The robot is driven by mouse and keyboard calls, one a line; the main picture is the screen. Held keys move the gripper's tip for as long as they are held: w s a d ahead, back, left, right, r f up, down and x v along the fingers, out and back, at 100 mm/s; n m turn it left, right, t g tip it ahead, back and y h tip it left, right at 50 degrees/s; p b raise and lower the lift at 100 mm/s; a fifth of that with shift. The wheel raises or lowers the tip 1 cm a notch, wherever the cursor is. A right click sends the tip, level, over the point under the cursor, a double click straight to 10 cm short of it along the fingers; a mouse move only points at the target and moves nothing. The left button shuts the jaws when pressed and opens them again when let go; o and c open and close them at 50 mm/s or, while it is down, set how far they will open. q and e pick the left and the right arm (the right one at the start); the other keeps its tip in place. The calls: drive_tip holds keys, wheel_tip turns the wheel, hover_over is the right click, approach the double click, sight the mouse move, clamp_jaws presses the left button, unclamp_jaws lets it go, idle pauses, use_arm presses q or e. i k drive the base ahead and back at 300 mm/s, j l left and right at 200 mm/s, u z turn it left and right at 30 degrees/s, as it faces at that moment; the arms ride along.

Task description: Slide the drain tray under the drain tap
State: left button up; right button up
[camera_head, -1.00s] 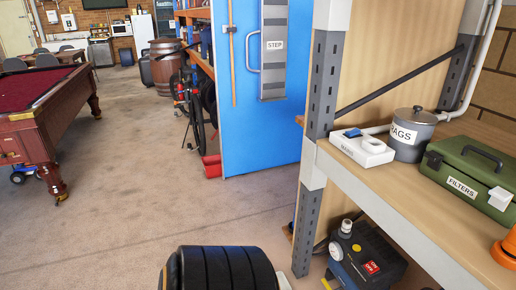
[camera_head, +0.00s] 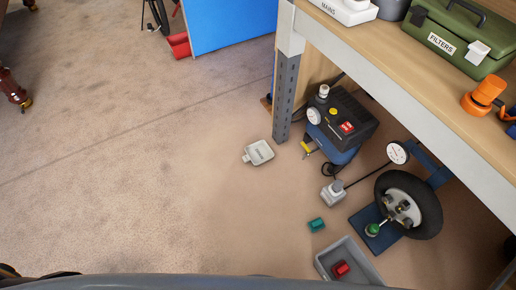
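A small pale grey tray (camera_head: 259,152) with a short handle at its left and a label too small to read lies on the floor; it looks like the drain tray. A blue and black compressor (camera_head: 342,122) with a red switch label and a gauge stands to its right, under the bench. A small yellow tap (camera_head: 306,149) sits low on the compressor's left side; it looks like the drain tap. The tray lies left of the tap, apart from it. Neither of my grippers shows.
A bench post (camera_head: 287,95) stands behind the tray. A wheel on a blue stand (camera_head: 408,206), a small grey-white box (camera_head: 333,192), a teal block (camera_head: 316,225) and a grey bin (camera_head: 342,249) holding a red block are on the floor at right. Floor left of the tray is clear.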

sight(259, 153)
drive_tip(key=z, duration=0.55)
drive_tip(key=i+j+z, duration=0.15)
drive_tip(key=j+z, duration=0.2)
drive_tip(key=i+j+z, duration=0.1)
drive_tip(key=j+z, duration=0.25)
drive_tip(key=j, duration=0.25)
drive_tip(key=j+z, duration=0.4)
drive_tip(key=i+j, duration=0.05)
drive_tip(key=j, duration=0.05)
